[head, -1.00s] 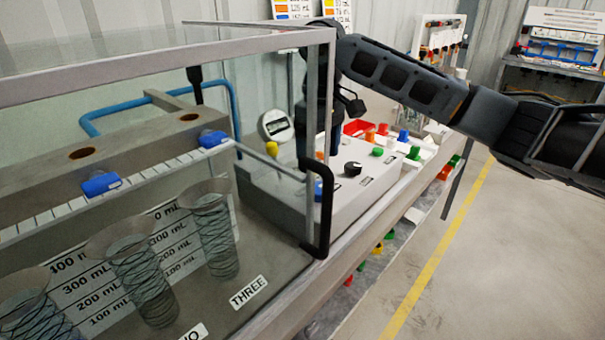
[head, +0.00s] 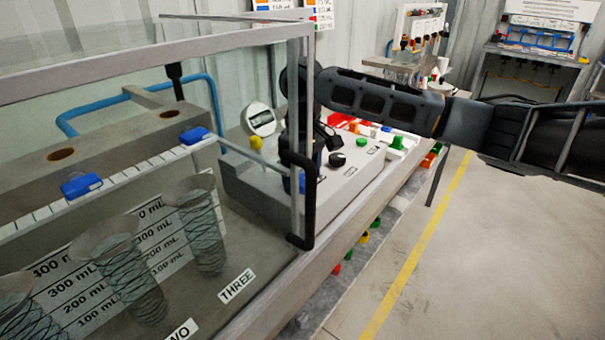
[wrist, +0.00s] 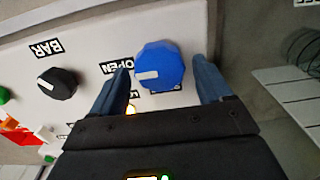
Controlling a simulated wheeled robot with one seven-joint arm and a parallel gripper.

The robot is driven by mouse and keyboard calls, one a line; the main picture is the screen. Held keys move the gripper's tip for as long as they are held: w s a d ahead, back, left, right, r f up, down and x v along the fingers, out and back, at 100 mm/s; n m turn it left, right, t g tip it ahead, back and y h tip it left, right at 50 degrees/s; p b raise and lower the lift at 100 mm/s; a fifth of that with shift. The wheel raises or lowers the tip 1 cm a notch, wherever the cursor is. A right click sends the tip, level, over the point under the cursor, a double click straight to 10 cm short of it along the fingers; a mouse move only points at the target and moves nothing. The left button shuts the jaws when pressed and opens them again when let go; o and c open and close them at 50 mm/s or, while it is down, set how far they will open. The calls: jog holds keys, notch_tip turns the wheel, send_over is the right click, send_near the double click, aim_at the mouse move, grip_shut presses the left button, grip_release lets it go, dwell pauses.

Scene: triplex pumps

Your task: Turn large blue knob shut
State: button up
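The large blue knob (wrist: 158,66) sits on the light panel in the wrist view, with a white mark on its left side. An OPEN label (wrist: 117,66) is beside it; another label below it is mostly covered. My gripper (wrist: 161,70) is open, with one finger on each side of the knob and small gaps visible. I cannot tell how deep the fingers reach around it. In the head view, my gripper is low over the control box (head: 345,190), partly behind the clear case's corner post. A small blue patch there may be the knob or a finger.
A black knob (wrist: 56,83) with a BAR label is left of the blue knob. The clear case (head: 300,110) with a black handle (head: 300,215) stands close in front of my gripper. Coloured caps (head: 398,142) lie farther along the bench. The floor at right is clear.

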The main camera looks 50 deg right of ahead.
jog(key=c, duration=0.9)
jog(key=shift+c, duration=0.2)
jog(key=shift+n, duration=0.4)
jog(key=n+p, duration=0.1)
jog(key=n, duration=0.2)
jog(key=shift+a+n, duration=0.15)
jog(key=shift+n, duration=0.25)
jog(key=n, duration=0.4)
jog(key=shift+n, duration=0.3)
jog(key=n, duration=0.4)
jog(key=shift+s+a, duration=0.1)
jog(key=n+b, duration=0.1)
jog(key=n, duration=0.3)
jog(key=shift+s+n, duration=0.1)
jog(key=shift+n, duration=0.2)
